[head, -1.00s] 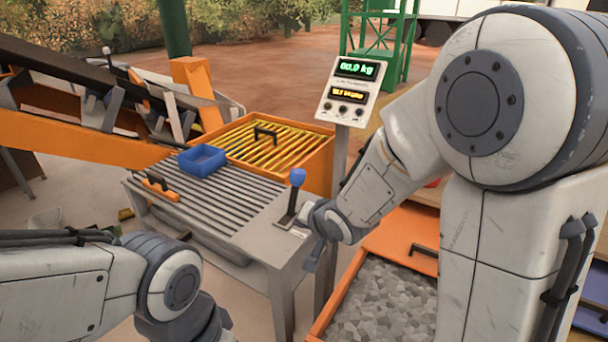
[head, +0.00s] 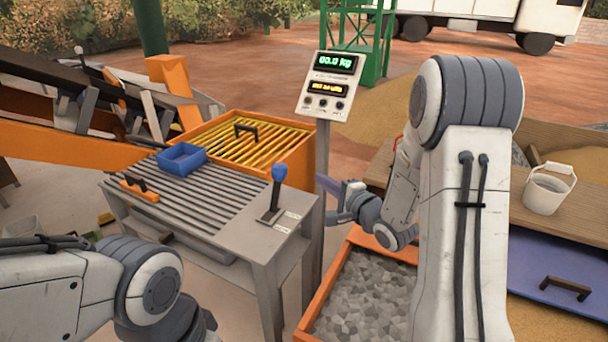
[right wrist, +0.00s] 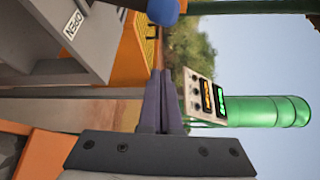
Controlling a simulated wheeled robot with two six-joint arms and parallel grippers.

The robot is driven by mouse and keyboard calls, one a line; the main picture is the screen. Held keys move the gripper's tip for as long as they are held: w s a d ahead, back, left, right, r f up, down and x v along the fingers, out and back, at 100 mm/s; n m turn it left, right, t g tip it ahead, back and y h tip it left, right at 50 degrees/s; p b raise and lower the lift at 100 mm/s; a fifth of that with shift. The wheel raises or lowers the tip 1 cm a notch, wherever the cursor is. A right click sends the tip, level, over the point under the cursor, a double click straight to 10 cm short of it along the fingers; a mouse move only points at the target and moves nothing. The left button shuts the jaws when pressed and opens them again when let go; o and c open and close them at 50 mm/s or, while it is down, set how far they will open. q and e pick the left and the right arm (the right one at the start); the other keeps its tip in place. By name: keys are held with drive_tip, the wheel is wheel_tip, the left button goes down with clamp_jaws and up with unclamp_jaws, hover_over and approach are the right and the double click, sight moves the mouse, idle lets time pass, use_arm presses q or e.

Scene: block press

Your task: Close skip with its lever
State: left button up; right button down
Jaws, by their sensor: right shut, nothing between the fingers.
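The lever (head: 274,193) has a blue knob and a dark shaft. It stands nearly upright, leaning slightly right, on the grey slatted table. Its knob also shows at the top of the right wrist view (right wrist: 163,10). An open-topped orange skip (head: 302,327) holds grey rubble below and right of the table. I cannot tell whether this is the skip the lever works. My right gripper (head: 326,184) is shut and empty, to the right of the lever and apart from it. Its closed fingers show in the right wrist view (right wrist: 161,75). My left gripper is out of view.
A weighing display (head: 328,85) on a post stands behind the right gripper. An orange box with yellow slats (head: 250,140), a blue tray (head: 182,160) and an orange handle (head: 140,192) are to the left. A white bucket (head: 548,190) and purple panel (head: 555,265) are at right.

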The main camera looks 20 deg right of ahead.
sight(276, 189)
drive_tip(key=p+x, duration=0.2)
drive_tip(key=x, duration=0.8)
drive_tip(key=shift+s+a+r+p, duration=0.15)
drive_tip(key=shift+s+a+p, duration=0.1)
drive_tip(key=shift+s+a, duration=0.5)
drive_tip(key=shift+s+a+r+p, duration=0.25)
drive_tip(key=shift+s+a, duration=0.35)
drive_tip(key=shift+a, duration=0.25)
